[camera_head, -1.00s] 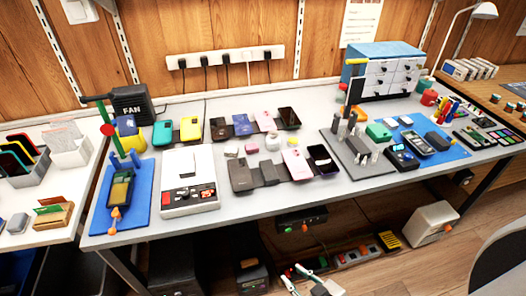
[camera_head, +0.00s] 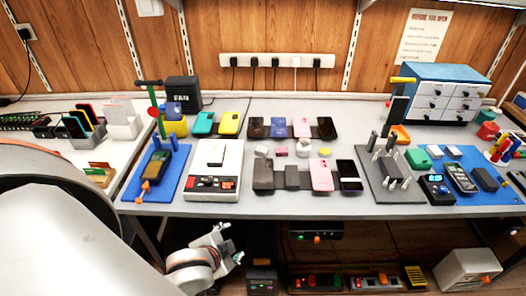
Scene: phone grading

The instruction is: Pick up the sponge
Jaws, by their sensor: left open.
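I cannot tell for sure which thing is the sponge. A small blue block (camera_head: 174,108) rests on a yellow block (camera_head: 175,127) at the back left of the table. A small round yellow piece (camera_head: 325,152) lies among small white and pink pieces mid-table. My left gripper (camera_head: 234,246) is open and empty, in front of the table's front edge and lower than its top. It is apart from all of these things. My right gripper is not in view.
The white table (camera_head: 300,205) carries phones in rows, a blue mat (camera_head: 134,187) with a clamp stand, a white device (camera_head: 225,158), and a grey stand plate (camera_head: 375,190). A drawer cabinet (camera_head: 445,95) stands back right. Equipment sits beneath the table.

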